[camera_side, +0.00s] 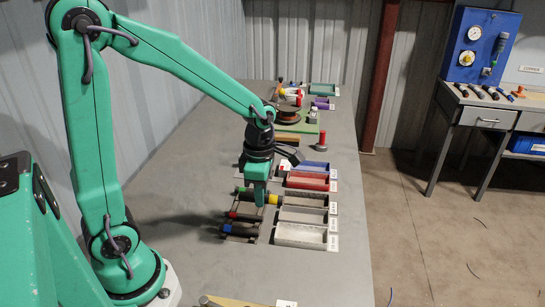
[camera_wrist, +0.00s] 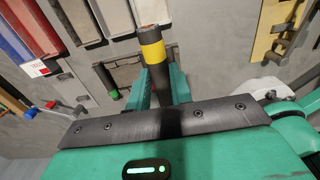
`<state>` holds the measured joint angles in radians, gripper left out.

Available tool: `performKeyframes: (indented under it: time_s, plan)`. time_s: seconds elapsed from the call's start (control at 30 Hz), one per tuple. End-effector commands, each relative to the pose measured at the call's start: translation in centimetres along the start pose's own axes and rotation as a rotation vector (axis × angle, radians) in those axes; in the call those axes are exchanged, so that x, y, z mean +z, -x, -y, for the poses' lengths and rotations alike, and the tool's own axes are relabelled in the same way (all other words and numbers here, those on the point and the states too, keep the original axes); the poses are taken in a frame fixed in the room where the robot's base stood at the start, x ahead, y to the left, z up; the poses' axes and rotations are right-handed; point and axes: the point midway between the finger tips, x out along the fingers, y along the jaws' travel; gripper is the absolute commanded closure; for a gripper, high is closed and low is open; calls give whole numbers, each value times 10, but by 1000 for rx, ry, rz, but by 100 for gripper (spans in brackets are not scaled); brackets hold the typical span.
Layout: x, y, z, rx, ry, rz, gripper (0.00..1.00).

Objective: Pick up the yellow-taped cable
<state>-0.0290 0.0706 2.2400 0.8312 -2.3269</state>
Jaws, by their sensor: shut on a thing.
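The yellow-taped cable is a short dark piece with a yellow band (camera_side: 272,198) that shows just right of my gripper (camera_side: 260,200) in the side view. In the wrist view the yellow-taped cable (camera_wrist: 153,52) stands out between the fingers of my gripper (camera_wrist: 160,78), its cut orange-brown end pointing away. My gripper is shut on it, with the yellow band just beyond the fingertips. The fingers hide part of the cable. I cannot tell whether it touches the rack below.
Red-taped (camera_side: 233,214) and blue-taped (camera_side: 230,230) cables lie on a rack nearby. A green-taped cable (camera_wrist: 112,88) lies close to the held one. Labelled trays, including a blue one (camera_side: 310,167), a red one (camera_side: 306,184) and a pale one (camera_side: 299,235), line the right. A spool (camera_side: 288,113) stands farther back.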

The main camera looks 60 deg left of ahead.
Motion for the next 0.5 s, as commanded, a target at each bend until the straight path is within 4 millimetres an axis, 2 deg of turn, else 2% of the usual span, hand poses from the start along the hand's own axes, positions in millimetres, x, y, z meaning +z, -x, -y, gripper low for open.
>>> performKeyframes:
  time_s: [0.2,0.5]
  plan:
    - [5,6,8,1,-1,1,99]
    - [5,6,8,0,0,0,99]
